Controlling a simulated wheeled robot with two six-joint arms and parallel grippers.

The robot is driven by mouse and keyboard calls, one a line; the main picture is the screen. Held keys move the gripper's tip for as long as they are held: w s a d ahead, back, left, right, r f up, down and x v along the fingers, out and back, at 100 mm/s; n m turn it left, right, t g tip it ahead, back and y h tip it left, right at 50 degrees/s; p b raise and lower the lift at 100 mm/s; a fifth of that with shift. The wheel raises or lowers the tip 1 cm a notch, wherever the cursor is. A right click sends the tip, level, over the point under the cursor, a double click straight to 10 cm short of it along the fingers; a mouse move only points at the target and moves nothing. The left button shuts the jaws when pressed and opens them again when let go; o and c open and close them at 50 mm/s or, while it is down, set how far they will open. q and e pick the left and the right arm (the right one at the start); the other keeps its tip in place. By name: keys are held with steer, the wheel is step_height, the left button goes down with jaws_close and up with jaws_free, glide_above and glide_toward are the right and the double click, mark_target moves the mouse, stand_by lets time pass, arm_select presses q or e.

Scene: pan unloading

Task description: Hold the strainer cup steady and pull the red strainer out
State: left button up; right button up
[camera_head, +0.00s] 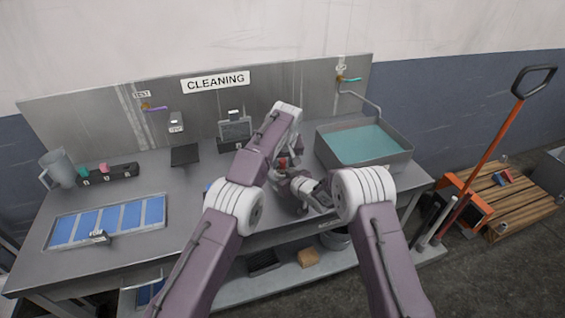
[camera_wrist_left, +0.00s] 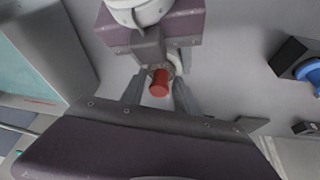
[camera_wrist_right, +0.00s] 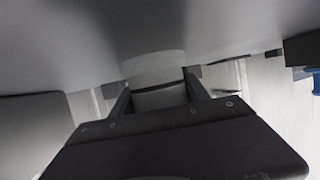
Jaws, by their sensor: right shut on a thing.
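The red strainer (camera_wrist_left: 159,84) shows as a short red cylinder in the left wrist view, and as a small red spot in the head view (camera_head: 283,162). It sits at the pale strainer cup (camera_wrist_left: 173,61). My right gripper is shut on the cup, whose pale wall shows between its fingers in the right wrist view (camera_wrist_right: 155,97). My left gripper (camera_wrist_left: 158,92) is open, with a finger on each side of the red strainer and a visible gap to it. In the head view my arms hide most of the cup and both fingertips.
A water-filled basin (camera_head: 405,153) stands right of my grippers on the grey table. A blue-celled tray (camera_head: 52,238) lies at the left, with a grey jug (camera_head: 60,168) and a dark rack (camera_head: 110,174) behind it.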

arm_select(q)
steer(key=o, duration=1.3)
steer(key=shift+o, duration=0.2)
steer(key=v, duration=1.2)
